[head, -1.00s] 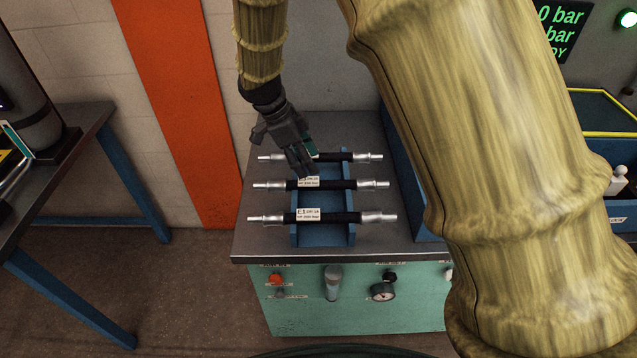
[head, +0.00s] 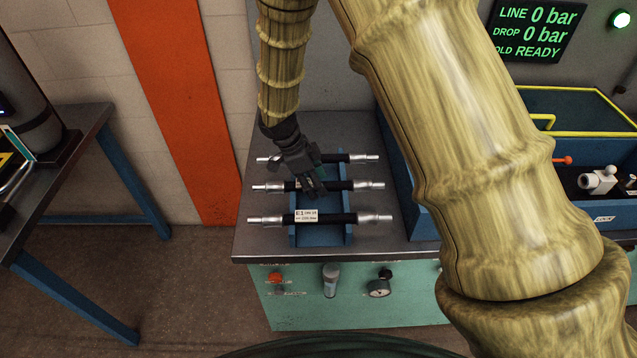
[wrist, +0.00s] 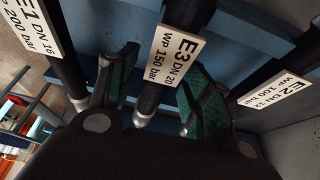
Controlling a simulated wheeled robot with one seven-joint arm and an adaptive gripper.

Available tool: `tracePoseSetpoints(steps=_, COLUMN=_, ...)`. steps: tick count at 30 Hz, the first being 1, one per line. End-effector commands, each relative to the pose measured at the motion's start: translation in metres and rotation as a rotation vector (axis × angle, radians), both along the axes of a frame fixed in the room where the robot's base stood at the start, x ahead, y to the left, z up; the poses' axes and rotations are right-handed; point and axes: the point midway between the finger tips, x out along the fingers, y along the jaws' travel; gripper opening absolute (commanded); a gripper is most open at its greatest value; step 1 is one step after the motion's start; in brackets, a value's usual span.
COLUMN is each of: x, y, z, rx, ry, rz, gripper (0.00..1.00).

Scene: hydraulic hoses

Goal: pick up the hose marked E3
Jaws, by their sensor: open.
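The hose marked E3 (head: 348,186) is the middle of three black hoses with silver end fittings, lying across a blue rack (head: 320,238). My gripper (head: 312,190) is over its middle and hides its label in the head view. In the wrist view the white label (wrist: 174,58) reads E3, DN 20, WP 150 bar. There my gripper (wrist: 160,88) is open, with a green-padded finger on each side of the E3 hose. I cannot tell whether the pads touch it.
The E1 hose (head: 338,218) lies in front of E3, and the E2 hose (head: 333,158) behind it, both close by. A blue bin (head: 404,190) stands right of the rack. A display (head: 538,30) shows 0 bar.

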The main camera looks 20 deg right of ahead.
Motion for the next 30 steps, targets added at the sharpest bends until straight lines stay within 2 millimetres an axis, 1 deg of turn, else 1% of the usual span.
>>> tracePoseSetpoints(steps=4, x=-0.001, y=-0.0027, z=-0.0061, rx=-0.001, ry=0.002, rz=0.001, gripper=0.5)
tracePoseSetpoints(steps=12, x=-0.001, y=-0.003, z=-0.0076, rx=0.0, ry=0.0, rz=0.001, gripper=0.5)
tracePoseSetpoints(steps=20, x=-0.001, y=-0.0029, z=-0.0075, rx=0.0, ry=0.0, rz=0.001, gripper=0.02)
tracePoseSetpoints(steps=21, x=-0.001, y=-0.0029, z=-0.0075, rx=0.0, ry=0.0, rz=0.001, gripper=0.0)
tracePoseSetpoints(steps=30, x=-0.0005, y=-0.003, z=-0.0064, rx=0.0, ry=-0.001, rz=0.0, gripper=0.0)
